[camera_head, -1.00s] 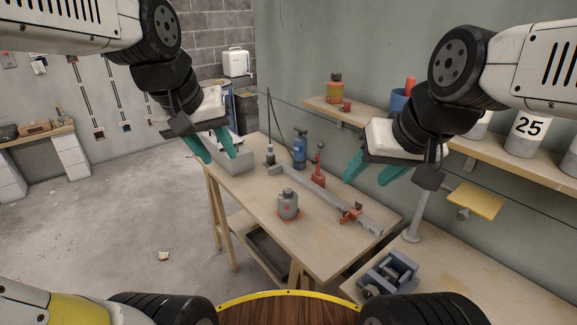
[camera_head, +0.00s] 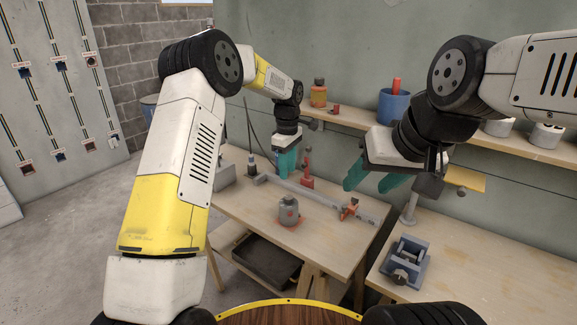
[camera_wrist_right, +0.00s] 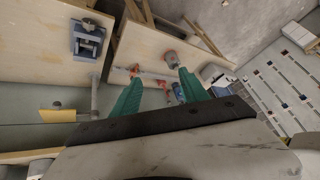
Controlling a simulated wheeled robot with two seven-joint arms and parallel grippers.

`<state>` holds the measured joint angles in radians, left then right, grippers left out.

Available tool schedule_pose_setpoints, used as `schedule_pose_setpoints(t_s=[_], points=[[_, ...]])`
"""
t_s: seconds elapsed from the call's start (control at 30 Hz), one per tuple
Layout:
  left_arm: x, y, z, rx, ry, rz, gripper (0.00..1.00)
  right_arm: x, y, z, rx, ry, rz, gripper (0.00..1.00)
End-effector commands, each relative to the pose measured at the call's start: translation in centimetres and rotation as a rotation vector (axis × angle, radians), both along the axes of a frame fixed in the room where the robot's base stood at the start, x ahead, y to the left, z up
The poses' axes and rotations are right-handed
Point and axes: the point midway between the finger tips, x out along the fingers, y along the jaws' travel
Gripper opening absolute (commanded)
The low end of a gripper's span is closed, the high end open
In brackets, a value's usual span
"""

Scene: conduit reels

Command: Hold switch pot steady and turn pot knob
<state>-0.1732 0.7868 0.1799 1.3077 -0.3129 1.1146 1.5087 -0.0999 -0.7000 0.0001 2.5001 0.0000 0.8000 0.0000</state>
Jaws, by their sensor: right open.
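The switch pot, a grey round pot with a small knob on top (camera_head: 288,212), stands upright on an orange-red patch on the wooden bench. It also shows near a fingertip in the right wrist view (camera_wrist_right: 171,58). My left gripper (camera_head: 286,176) points down behind and above the pot, apart from it. Its teal fingers are seen nearly edge-on, so their gap is unclear. My right gripper (camera_head: 367,187) is open and empty, up and to the right of the pot. Its two spread fingers show in the right wrist view (camera_wrist_right: 160,76).
On the bench (camera_head: 250,215), a long grey bar with an orange clamp (camera_head: 349,209) lies behind the pot, near a red tool (camera_head: 307,172). A blue-grey vise (camera_head: 405,262) sits on the right bench. A wall shelf (camera_head: 350,122) holds a blue cup (camera_head: 394,105).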

Motion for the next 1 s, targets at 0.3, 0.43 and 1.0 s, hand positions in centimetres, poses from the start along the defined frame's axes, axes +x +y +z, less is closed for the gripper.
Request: schedule_pose_setpoints(t_s=[0.3,0.43,1.0], points=[[0.4,-0.4,-1.0,0.003,0.010,0.027,0.36,4.2,0.5,-0.8,0.007,-0.029,-0.002,0.88],[0.3,-0.4,-1.0,0.002,0.009,0.026,0.36,8.7,1.2,-2.2,0.013,-0.069,-0.006,0.88],[0.3,-0.3,-0.9,0.002,0.009,0.025,0.36,25.4,5.1,-13.4,-0.001,-0.281,-0.009,0.88]])
